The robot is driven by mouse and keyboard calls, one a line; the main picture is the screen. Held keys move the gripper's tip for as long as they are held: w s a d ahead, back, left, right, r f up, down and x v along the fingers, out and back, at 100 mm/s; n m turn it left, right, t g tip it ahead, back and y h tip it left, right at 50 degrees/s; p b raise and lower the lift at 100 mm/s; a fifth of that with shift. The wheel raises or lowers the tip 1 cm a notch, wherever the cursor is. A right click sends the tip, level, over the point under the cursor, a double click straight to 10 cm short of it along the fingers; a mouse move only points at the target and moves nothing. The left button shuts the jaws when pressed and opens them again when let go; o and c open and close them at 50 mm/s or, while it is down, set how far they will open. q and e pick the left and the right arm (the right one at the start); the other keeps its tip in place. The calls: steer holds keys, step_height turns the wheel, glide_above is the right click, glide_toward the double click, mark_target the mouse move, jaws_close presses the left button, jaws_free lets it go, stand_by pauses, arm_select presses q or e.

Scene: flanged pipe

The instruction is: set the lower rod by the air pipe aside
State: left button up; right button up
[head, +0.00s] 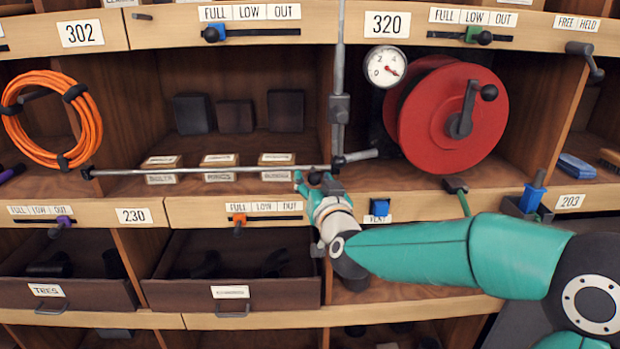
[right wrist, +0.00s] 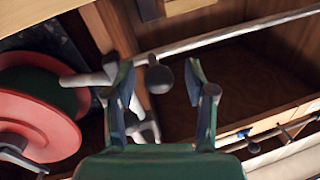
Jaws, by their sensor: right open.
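The lower rod (head: 220,171) is a thin grey bar lying level across the front of an open shelf bay. Its right end is by the upright grey air pipe (head: 340,70), which carries a round gauge (head: 387,67). My right gripper (head: 318,178) is at the rod's right end and partly hides it. In the right wrist view my gripper (right wrist: 163,85) is open, with a dark round knob (right wrist: 158,79) between its fingers. The rod (right wrist: 235,31) passes just beyond the fingertips there. Whether the fingers touch anything is unclear. My left gripper is not in view.
Behind the rod, small labelled wooden blocks (head: 220,161) and dark boxes (head: 285,111) stand in the bay. A red reel (head: 450,115) is right of the air pipe. An orange hose coil (head: 50,120) hangs at the left. Open drawers (head: 235,293) are below.

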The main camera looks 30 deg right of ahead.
steer(key=shift+w+d, duration=0.2)
steer(key=shift+w, duration=0.3)
jaws_close()
